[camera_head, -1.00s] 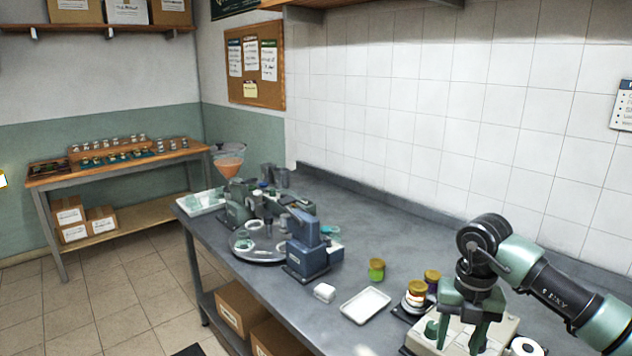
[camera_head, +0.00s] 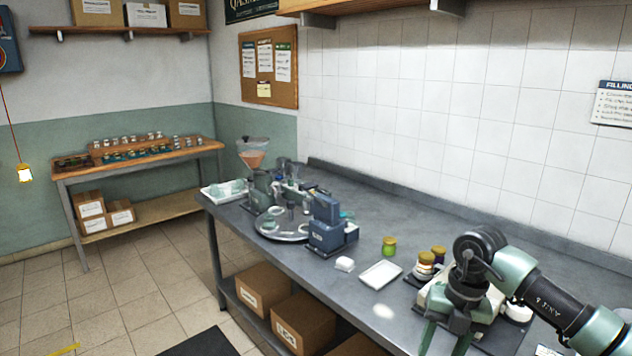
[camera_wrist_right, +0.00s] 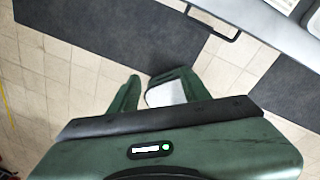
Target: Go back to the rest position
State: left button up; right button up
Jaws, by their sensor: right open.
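My right gripper (camera_head: 446,340) hangs at the lower right of the head view, in front of the bench (camera_head: 395,215). In the right wrist view the two green fingers (camera_wrist_right: 150,82) are apart, with nothing held between them, and point over the floor. My left gripper is in neither view. On the bench beyond my right arm stand a green jar with a gold lid (camera_head: 389,247) and a dark jar with a gold lid (camera_head: 438,256). My right arm partly hides a pale device (camera_head: 437,300).
Boxes (camera_head: 303,320) fill the shelf below. A wooden table (camera_head: 195,150) with small jars is at the left. Tiled floor (camera_head: 110,310) with dark mats (camera_head: 203,343) is open.

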jog(key=w+a+f+m+t+y, duration=0.1)
jog(key=a+f+m+y, duration=0.1)
jog(key=a+f+y, duration=0.55)
jog(key=a+f+m+y, duration=0.15)
jog(key=a+y, duration=0.25)
jog(key=a, duration=0.6)
jog(key=d+f+m+t+h, duration=0.2)
jog(key=d+f+m+t, duration=0.25)
jog(key=f+m, duration=0.45)
jog(key=d+f+m+t+h, duration=0.25)
jog(key=f+m+t, duration=0.35)
jog(key=f, duration=0.5)
jog(key=s+d+f+m+g+h, duration=0.2)
jog(key=s+d+f+m+h, duration=0.25)
jog(key=s+f, duration=0.6)
jog(key=s+d+f+m+g+h, duration=0.25)
jog(key=s+d+f+m, duration=0.2)
jog(key=s+f, duration=0.65)
jog(key=s+f+m+g, duration=0.1)
jog(key=s+f+g, duration=0.2)
jog(key=s, duration=1)
jog(key=s+f+m+g+h, duration=0.1)
jog(key=s+f, duration=0.5)
jog(key=s, duration=0.8)
jog(key=shift+s+d+f+m+g+h, duration=0.25)
jog(key=shift+d+m+g, duration=0.2)
jog(key=shift+g, duration=0.45)
